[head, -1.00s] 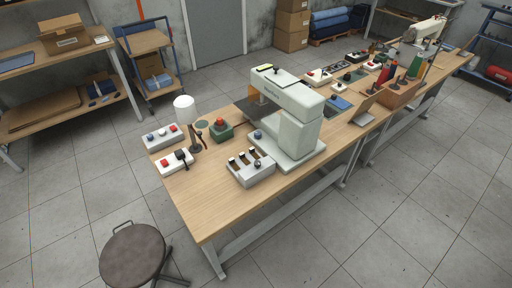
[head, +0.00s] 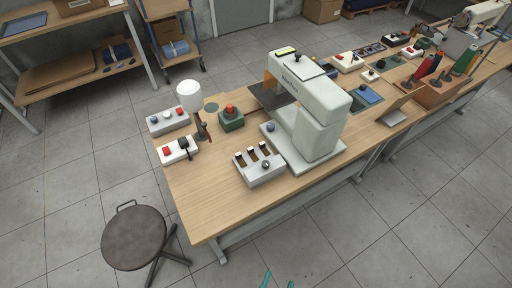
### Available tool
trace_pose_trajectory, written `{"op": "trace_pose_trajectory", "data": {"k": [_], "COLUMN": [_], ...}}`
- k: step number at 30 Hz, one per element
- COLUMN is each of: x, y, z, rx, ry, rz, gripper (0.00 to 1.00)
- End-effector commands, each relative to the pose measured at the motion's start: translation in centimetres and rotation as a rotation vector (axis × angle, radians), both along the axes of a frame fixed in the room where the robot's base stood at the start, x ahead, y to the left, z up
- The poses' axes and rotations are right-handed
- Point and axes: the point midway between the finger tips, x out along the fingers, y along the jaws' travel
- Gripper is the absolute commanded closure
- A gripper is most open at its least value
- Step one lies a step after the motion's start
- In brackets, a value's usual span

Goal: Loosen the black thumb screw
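I cannot tell for sure which part is the black thumb screw. A small black knob (head: 293,59) stands on top of the pale green press-like machine (head: 318,100). Another dark round knob (head: 265,164) sits on the front of a grey box with several slots (head: 262,175), left of the machine's base. The rest of the gripper is out of view.
The wooden bench (head: 213,218) also carries a white box with a red button and black lever (head: 178,150), a button box (head: 168,121), a green box with a red knob (head: 231,119) and a white lamp-like cylinder (head: 189,95). A round stool (head: 134,237) stands front left. Floor before the bench is clear.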

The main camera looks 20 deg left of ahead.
Motion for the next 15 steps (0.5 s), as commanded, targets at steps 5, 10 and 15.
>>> {"op": "trace_pose_trajectory", "data": {"k": [5,10,15], "x": [3.9,8.7,13.5], "y": [0.3,0.9,2.1], "z": [0.8,1.5,1.9], "rx": [0.375,0.888,1.416], "ry": [-0.108,-0.193,-0.218], "rz": [-0.027,-0.043,-0.053], "gripper": [0.6,0.6,0.6]}}
